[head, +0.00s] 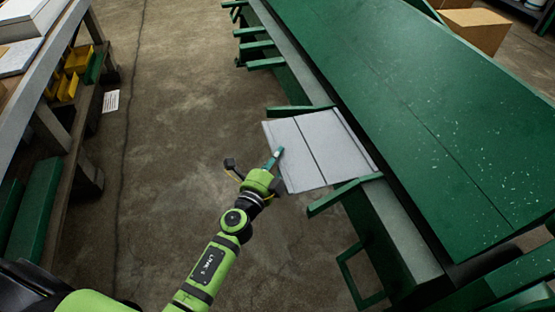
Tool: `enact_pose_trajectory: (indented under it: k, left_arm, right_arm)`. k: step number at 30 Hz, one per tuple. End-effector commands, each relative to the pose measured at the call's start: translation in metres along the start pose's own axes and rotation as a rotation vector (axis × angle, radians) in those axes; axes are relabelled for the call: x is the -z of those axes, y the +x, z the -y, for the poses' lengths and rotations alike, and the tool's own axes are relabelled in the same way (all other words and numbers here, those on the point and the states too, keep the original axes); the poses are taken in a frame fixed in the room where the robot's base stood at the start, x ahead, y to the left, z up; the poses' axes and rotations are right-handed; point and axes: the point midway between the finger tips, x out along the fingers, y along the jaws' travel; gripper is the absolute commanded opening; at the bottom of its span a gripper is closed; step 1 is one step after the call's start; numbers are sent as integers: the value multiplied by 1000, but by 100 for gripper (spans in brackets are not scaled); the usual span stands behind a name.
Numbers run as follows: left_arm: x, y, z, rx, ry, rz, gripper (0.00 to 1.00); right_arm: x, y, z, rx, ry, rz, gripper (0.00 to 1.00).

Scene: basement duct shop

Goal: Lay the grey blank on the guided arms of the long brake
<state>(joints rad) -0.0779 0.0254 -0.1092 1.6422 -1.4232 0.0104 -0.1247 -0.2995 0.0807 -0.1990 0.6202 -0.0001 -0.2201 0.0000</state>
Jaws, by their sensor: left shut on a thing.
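The grey blank (318,148) is a flat light-grey sheet with a dark line across it. It lies at the front edge of the long green brake (425,110), spanning two of its green arms, an upper one (290,111) and a lower one (335,195). Its far edge reaches the brake's grey bed. I cannot tell whether it rests fully on both arms. My left gripper (276,158) is shut on the blank's near left edge. My right gripper is not in view.
More green arms (262,63) stick out farther up the brake. A green frame (362,275) hangs below its near end. A workbench with yellow bins (78,60) stands at left. Cardboard boxes (475,28) sit behind the brake. The concrete floor between is clear.

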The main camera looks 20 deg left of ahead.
Motion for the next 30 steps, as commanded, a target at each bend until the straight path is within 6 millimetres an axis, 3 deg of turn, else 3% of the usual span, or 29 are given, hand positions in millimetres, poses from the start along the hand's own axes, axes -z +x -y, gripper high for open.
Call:
enact_pose_trajectory:
  k: [4,5,6,19,30]
  left_arm:
    - [0,0,-3,2,0,0,0]
    - [0,0,-2,0,2,0,28]
    - [0,0,-2,0,2,0,40]
    - [0,-3,0,-1,1,0,40]
    - [0,-77,-2,-2,1,0,40]
  right_arm:
    - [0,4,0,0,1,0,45]
    - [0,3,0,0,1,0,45]
    - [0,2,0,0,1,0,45]
    - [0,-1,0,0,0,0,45]
    - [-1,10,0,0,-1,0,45]
